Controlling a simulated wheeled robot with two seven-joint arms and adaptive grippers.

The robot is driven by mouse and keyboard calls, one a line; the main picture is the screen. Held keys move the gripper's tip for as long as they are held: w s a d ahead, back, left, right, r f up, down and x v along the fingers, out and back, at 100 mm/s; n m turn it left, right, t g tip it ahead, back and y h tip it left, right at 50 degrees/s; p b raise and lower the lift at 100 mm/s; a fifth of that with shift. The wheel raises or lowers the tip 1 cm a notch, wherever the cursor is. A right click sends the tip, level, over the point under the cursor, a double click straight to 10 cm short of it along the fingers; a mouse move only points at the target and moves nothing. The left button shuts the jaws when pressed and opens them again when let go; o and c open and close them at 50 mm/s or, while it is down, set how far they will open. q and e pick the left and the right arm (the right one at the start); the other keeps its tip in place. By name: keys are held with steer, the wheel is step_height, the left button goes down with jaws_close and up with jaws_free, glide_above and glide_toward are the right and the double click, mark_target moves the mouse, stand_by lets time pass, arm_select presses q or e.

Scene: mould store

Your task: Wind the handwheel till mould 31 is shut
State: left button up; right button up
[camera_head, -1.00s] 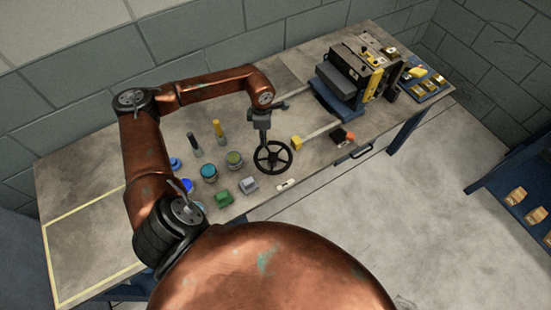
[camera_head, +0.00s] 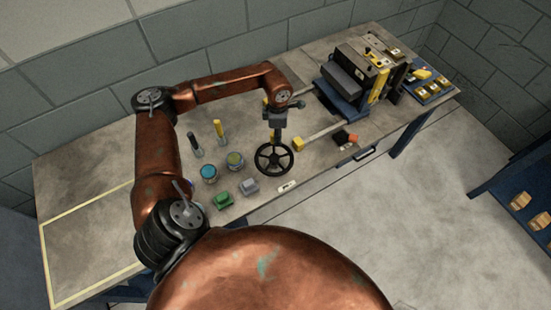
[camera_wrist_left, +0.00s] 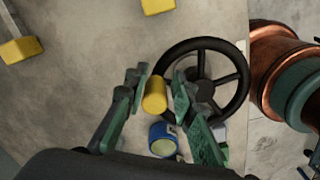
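The black handwheel (camera_head: 274,160) stands near the table's front edge; it is also in the left wrist view (camera_wrist_left: 236,92). My left gripper (camera_head: 276,138) is over the wheel's far rim in the head view. In the left wrist view, the fingers of my left gripper (camera_wrist_left: 160,82) flank a yellow cylindrical knob (camera_wrist_left: 154,95) at the wheel's rim. The fingers are close to the knob, but contact is unclear. The knob is hidden in the head view. The dark mould unit (camera_head: 343,82) with yellow parts sits on a blue base to the right. My right gripper is out of view.
Left of the wheel are jars (camera_head: 208,172), a green block (camera_head: 223,201), a grey block (camera_head: 249,186) and a yellow-topped stick (camera_head: 218,128). A yellow block (camera_head: 298,144) ends a rod right of the wheel. A blue tray (camera_head: 431,85) lies at the far right.

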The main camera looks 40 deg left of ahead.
arm_select(q)
steer(key=o, duration=0.3)
steer(key=shift+o, duration=0.8)
steer(key=shift+s+a, duration=0.15)
steer(key=shift+r, duration=0.1)
steer(key=shift+r+p, duration=1.15)
steer(key=shift+r, duration=0.75)
steer(key=shift+r+p, duration=1.3)
steer(key=shift+r, duration=1.2)
